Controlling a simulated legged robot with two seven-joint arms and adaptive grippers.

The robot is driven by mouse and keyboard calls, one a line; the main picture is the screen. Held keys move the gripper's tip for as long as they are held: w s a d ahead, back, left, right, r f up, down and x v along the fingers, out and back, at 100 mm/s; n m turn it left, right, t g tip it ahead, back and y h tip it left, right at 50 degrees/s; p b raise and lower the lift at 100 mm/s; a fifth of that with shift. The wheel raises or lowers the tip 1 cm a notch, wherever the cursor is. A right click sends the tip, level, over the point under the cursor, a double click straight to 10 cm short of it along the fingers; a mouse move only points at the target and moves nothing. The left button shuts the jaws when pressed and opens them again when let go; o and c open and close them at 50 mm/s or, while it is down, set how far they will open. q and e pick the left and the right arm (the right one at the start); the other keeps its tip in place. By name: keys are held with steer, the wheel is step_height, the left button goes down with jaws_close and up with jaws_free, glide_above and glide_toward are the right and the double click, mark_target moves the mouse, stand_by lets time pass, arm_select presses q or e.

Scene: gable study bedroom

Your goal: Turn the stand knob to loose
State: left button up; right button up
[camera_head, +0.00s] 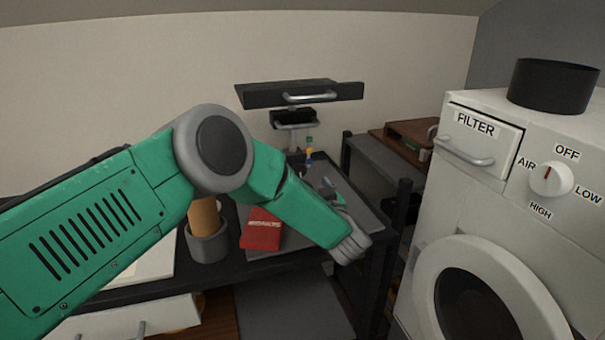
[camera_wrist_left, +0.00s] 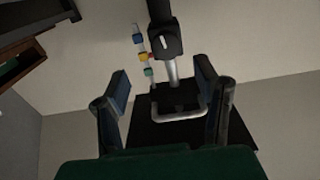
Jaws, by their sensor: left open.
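In the left wrist view, a black stand head (camera_wrist_left: 160,12) with a dark knob block (camera_wrist_left: 170,46) bearing a pale mark sits on a silver post. I cannot read the knob's setting. My left gripper (camera_wrist_left: 160,84) is open, its two fingers apart on either side of the post in that view, with nothing visibly gripped. In the head view, the left gripper (camera_head: 330,184) is small and partly hidden behind my green arm, over the dark desk. A small black block (camera_head: 293,117) on the wall side may be part of the stand. My right gripper is not in view.
Coloured beads (camera_head: 309,153) hang near the stand. A black shelf (camera_head: 300,94) with a silver handle is above. A red box (camera_head: 261,230) and a grey cup (camera_head: 207,245) stand on the desk. A white machine (camera_head: 470,205) with a dial blocks the right side.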

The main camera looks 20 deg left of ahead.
mark_target(301, 172)
arm_select(q)
steer(key=x, duration=0.6)
steer(key=a+b+x, duration=0.1)
steer(key=x, duration=0.2)
steer(key=shift+s+f, duration=0.25)
steer(key=shift+s, duration=0.2)
steer(key=shift+w+d+r, duration=0.1)
steer(key=shift+d+r, duration=0.1)
steer(key=shift+d, duration=0.35)
steer(key=shift+c, duration=0.5)
steer(key=c, duration=0.6)
steer(key=shift+a, duration=0.15)
steer(key=c, duration=0.5)
steer(key=shift+a, duration=0.3)
